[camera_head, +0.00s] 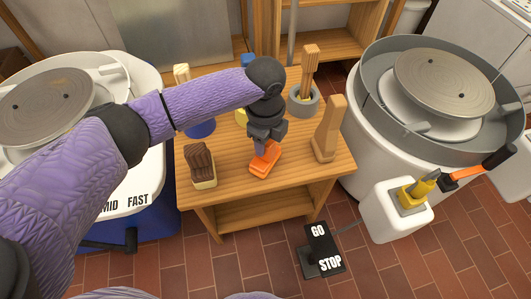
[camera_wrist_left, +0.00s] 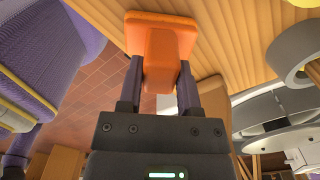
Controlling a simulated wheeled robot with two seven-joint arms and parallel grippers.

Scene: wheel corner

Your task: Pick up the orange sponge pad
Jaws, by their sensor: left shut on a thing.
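The orange sponge pad (camera_head: 267,160) is at the front middle of the small wooden table (camera_head: 240,190). In the head view my left gripper (camera_head: 265,146) points down at it from above. In the left wrist view the two dark fingers of my left gripper (camera_wrist_left: 159,85) are shut on the raised middle part of the orange sponge pad (camera_wrist_left: 160,35). The wide part of the pad extends past the fingertips. I cannot tell whether the pad touches the tabletop. My right gripper is in neither view.
A brown-topped brush block (camera_head: 202,165) stands left of the pad. A tall wooden block (camera_head: 328,130) stands to its right. A grey pot with wooden tools (camera_head: 303,100) is behind. Pottery wheels flank the table, and a GO/STOP pedal (camera_head: 322,248) is on the floor.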

